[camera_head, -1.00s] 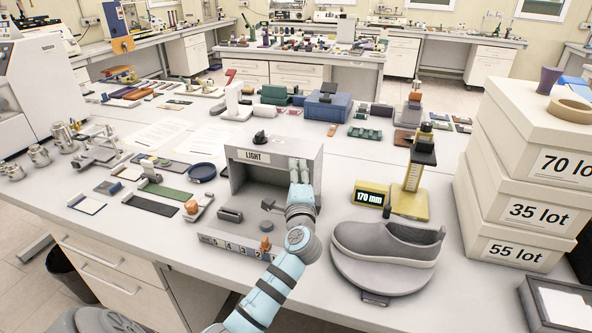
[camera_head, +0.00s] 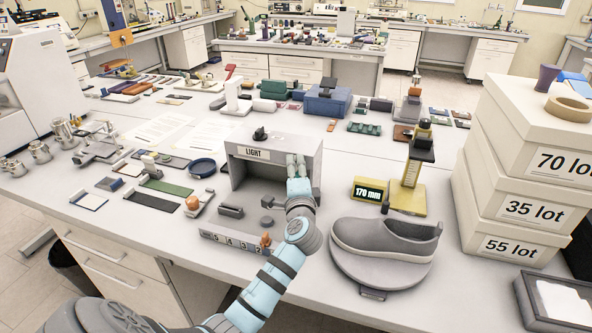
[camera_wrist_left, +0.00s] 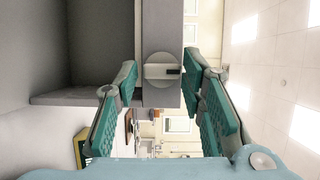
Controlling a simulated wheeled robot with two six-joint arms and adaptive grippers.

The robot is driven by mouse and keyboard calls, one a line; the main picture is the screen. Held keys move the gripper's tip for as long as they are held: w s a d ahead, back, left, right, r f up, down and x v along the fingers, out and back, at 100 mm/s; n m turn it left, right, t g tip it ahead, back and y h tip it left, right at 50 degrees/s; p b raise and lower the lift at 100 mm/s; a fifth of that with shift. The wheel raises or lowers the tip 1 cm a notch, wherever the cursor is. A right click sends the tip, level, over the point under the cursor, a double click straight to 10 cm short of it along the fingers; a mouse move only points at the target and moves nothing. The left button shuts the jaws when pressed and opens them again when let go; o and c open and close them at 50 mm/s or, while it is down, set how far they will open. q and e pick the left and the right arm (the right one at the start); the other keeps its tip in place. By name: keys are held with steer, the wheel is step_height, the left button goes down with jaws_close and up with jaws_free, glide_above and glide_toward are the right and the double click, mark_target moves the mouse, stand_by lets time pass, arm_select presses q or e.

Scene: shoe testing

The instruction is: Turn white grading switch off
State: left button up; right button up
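The grey box with the LIGHT label (camera_head: 254,153) stands open-fronted on the bench. In the left wrist view a round pale-grey switch knob (camera_wrist_left: 158,72) with a raised bar and a dark mark at its right end sits on a grey post of the box (camera_wrist_left: 162,25). The bar lies sideways in that view. My left gripper (camera_head: 297,160) is at the box's front right edge. In the wrist view its teal-padded fingers (camera_wrist_left: 161,80) are spread on either side of the knob, with gaps on both sides. The fingers hide the knob in the head view. My right gripper is not seen.
A grey shoe (camera_head: 385,238) on a round stand, a yellow gauge (camera_head: 407,190) and a 170 mm display (camera_head: 369,190) stand right of my left arm. Stacked lot boxes (camera_head: 515,205) stand further right. A numbered strip (camera_head: 232,240) lies before the box.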

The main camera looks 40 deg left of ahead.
arm_select(q)
steer(key=shift+o, duration=0.7)
steer(key=v, duration=1.2)
steer(key=shift+a, duration=0.15)
